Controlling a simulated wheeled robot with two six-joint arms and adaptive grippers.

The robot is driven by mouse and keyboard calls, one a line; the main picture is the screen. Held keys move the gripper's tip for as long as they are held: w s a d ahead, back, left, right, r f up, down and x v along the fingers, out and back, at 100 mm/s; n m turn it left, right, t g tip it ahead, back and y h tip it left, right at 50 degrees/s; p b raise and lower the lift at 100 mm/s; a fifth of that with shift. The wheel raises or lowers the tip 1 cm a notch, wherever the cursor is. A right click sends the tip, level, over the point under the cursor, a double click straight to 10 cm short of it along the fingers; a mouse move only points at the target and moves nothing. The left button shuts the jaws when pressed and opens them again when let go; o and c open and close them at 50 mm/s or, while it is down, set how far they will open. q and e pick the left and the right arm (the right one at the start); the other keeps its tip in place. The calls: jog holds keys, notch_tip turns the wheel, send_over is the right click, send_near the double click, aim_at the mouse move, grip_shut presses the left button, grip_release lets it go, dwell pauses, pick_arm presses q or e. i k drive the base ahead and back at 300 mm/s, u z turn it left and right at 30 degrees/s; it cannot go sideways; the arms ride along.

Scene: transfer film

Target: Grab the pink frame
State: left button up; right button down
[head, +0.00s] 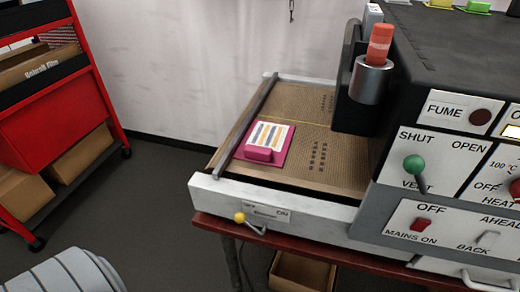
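The pink frame (258,153) lies flat on the brown perforated bed (338,165) at the left side of the machine. It has a raised pink block at its front edge and a white sheet with blue and orange stripes on it. A grey bar (246,128) runs along the bed just left of the frame. Neither of my grippers shows in the head view, and nothing is touching the frame.
The machine's dark housing (440,50) with labelled switches and a green-knobbed lever (414,164) stands right of the bed. A yellow-knobbed lever (240,217) sticks out in front. A red shelf cart (66,116) with boxes stands at left. An open box (300,272) is below.

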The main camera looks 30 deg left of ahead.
aim_at(265, 143)
jog(key=k, duration=0.4)
jog(key=u, duration=2.4)
jog(key=i, duration=3.3)
jog(key=z, duration=5.5)
